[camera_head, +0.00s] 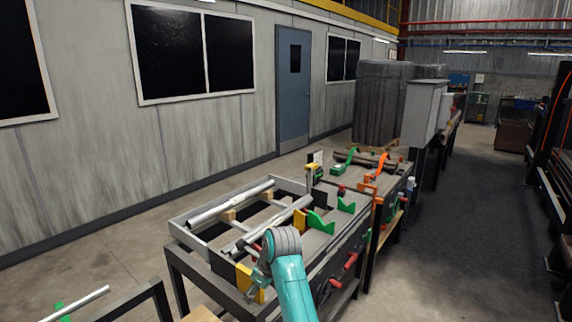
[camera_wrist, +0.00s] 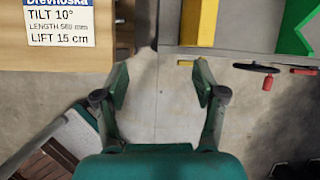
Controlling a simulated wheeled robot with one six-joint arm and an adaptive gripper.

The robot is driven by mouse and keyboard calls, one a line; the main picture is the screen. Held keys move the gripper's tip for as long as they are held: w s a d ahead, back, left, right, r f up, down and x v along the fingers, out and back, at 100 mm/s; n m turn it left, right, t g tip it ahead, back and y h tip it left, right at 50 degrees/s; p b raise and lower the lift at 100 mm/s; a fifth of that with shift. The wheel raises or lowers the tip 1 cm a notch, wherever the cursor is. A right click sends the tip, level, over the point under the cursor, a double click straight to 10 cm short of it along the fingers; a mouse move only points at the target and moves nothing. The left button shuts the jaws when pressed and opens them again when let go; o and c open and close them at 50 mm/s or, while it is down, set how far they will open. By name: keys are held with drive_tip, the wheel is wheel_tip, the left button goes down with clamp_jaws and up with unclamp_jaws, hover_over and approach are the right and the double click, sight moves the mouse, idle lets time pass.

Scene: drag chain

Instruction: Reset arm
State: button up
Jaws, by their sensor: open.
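My arm (camera_head: 287,270) reaches up from the bottom of the head view toward the front end of the workbench. Nothing is between the fingers; only the pale concrete floor shows there. A wooden board (camera_wrist: 60,54) with a label reading "TILT 10°, LIFT 15 cm" is at the upper left. A grey bench edge with a yellow block (camera_wrist: 198,22) is at the upper right.
The workbench holds metal pipes (camera_head: 232,206), green brackets (camera_head: 320,221) and orange clamps (camera_head: 368,184). A red-handled tool (camera_wrist: 267,82) projects from the bench side. A grey wall and blue door (camera_head: 293,90) stand behind. The dark floor (camera_head: 470,220) at right is clear.

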drive_tip(key=s+d+f+n+t, duration=0.1)
drive_tip(key=s+d+f, duration=0.15)
drive_tip(key=f, duration=0.35)
drive_tip(key=s+d+f+n+t, duration=0.1)
drive_tip(key=s+d+f+n, duration=0.15)
drive_tip(key=f, duration=0.45)
drive_tip(key=s+d+f+n+t, duration=0.1)
drive_tip(key=s+d+f+n, duration=0.1)
drive_tip(key=s+d+f, duration=0.5)
drive_tip(key=s+d+f+n+t, duration=0.2)
drive_tip(key=s+d+f+n, duration=0.1)
drive_tip(key=s+f, duration=0.4)
drive_tip(key=s+d+r+n+t+h, duration=0.1)
drive_tip(key=s+d+r+n, duration=0.15)
drive_tip(key=s, duration=0.65)
drive_tip(key=s+d+r+n+t+h, duration=0.1)
drive_tip(key=s+d+r+n+t, duration=0.2)
drive_tip(key=s, duration=0.6)
drive_tip(key=s+d+r+n+h, duration=0.1)
drive_tip(key=s+d+n, duration=0.25)
drive_tip(key=s, duration=0.65)
drive_tip(key=s+d+r+n+t, duration=0.2)
drive_tip(key=s+r+n, duration=0.4)
drive_tip(key=s+r, duration=0.7)
wheel_tip(320, 180, up, 3)
drive_tip(key=shift+s+d+f+n+h, duration=0.1)
drive_tip(key=shift+s+d+n+h, duration=0.1)
drive_tip(key=shift+n+h, duration=0.15)
